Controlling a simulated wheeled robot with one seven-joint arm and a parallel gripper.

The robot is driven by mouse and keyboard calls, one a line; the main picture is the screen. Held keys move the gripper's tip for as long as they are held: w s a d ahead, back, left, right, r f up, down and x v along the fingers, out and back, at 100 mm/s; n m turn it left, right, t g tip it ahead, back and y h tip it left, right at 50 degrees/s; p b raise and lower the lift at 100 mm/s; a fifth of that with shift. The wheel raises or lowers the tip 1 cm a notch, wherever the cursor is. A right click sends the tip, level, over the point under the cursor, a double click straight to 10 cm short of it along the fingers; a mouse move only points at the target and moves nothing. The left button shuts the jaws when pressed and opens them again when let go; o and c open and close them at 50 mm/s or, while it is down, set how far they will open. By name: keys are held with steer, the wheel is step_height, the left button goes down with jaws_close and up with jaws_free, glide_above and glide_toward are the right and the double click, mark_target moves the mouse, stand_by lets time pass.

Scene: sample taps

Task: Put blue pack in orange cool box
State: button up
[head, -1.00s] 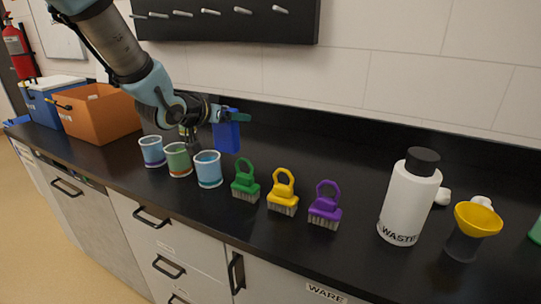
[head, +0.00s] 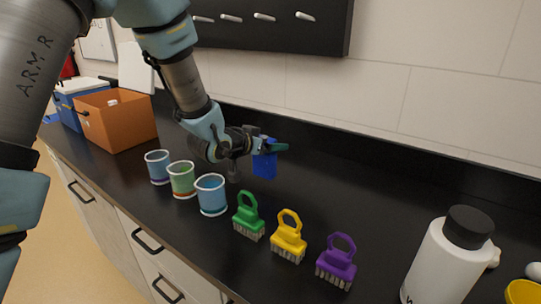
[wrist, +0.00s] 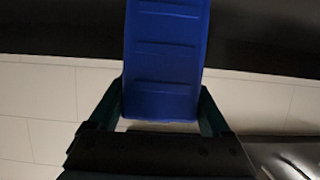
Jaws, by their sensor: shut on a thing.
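The blue pack (head: 265,166) is a flat, upright block held above the counter. My gripper (head: 268,147) is shut on its upper end. In the wrist view, the fingers of my gripper (wrist: 163,118) lie on both sides of the ribbed blue pack (wrist: 165,60). The orange cool box (head: 118,121) stands at the back left of the counter. Its top is open, and a small pale item (head: 112,102) shows at the inside wall. Most of its inside is hidden.
A blue cool box (head: 70,103) with a white lid stands behind the orange one. Several cups (head: 182,181) and brushes (head: 288,240) line the front of the counter (head: 330,205). A white bottle (head: 447,262) stands at the right. A pegboard (head: 275,28) hangs above.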

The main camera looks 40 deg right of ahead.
steer(key=shift+f+p, duration=0.4)
steer(key=shift+f, duration=1.4)
steer(key=shift+f, duration=0.15)
steer(key=o, duration=1.4)
